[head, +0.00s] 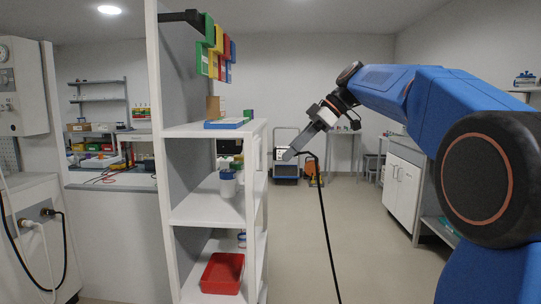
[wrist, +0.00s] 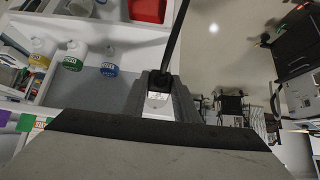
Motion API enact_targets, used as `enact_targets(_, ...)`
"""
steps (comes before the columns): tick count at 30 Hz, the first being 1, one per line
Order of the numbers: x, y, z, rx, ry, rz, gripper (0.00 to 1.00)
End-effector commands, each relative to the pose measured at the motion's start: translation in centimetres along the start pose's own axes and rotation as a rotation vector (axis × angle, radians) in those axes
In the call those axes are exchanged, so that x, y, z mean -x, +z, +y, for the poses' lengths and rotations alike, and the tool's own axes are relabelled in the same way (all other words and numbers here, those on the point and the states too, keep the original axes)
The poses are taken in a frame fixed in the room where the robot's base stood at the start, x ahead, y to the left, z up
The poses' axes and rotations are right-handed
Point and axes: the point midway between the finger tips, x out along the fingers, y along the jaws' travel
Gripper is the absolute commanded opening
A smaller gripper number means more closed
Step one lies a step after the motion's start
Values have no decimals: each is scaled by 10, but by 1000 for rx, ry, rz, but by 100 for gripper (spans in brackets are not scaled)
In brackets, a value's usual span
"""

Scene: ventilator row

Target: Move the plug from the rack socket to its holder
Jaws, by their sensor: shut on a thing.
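My gripper (head: 291,152) is held out in the air to the right of the white shelf rack, with its fingers pointing down and left. It is shut on a black plug (head: 301,154), from which a black cable (head: 325,225) hangs down out of the picture. In the wrist view, the plug (wrist: 163,83) sits between the two grey fingers of my gripper (wrist: 162,102), and its cable (wrist: 176,40) runs to the top edge. A pale block shows behind the plug between the fingers. I cannot make out the rack socket or the holder for certain.
The white shelf rack (head: 215,207) stands close on the left, with bottles, coloured bins and a red tray (head: 222,273). A wall unit at far left carries a white plug and a black plug (head: 46,212).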

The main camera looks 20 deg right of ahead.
Motion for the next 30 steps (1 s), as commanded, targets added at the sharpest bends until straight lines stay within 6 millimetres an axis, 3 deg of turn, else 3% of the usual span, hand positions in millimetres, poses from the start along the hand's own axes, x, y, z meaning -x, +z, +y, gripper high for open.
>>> enact_targets(30, 12, 12, 0, 0, 0, 0, 0)
